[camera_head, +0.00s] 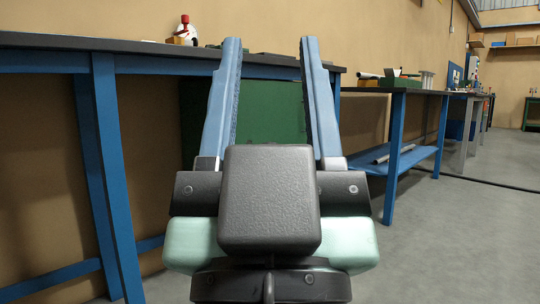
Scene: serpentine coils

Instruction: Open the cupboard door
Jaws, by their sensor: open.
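A dark green cupboard (272,110) stands under the dark-topped workbench. Its flat front shows between and beside my fingers. I see no handle and cannot tell whether its door is open or shut; my gripper and arm hide its lower part. My gripper (270,42) reaches forward in the middle of the view. Its two long blue fingers are spread wide apart with nothing between them. The fingertips overlap the bench top's edge in the picture. I cannot tell how far they are from the cupboard.
The workbench (55,42) has blue legs, one of them (108,170) left of my gripper. A red and white item (185,31) sits on top. A second blue-legged bench (393,140) stands to the right with a lower shelf. The grey floor (450,240) at right is open, crossed by a dark cable.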

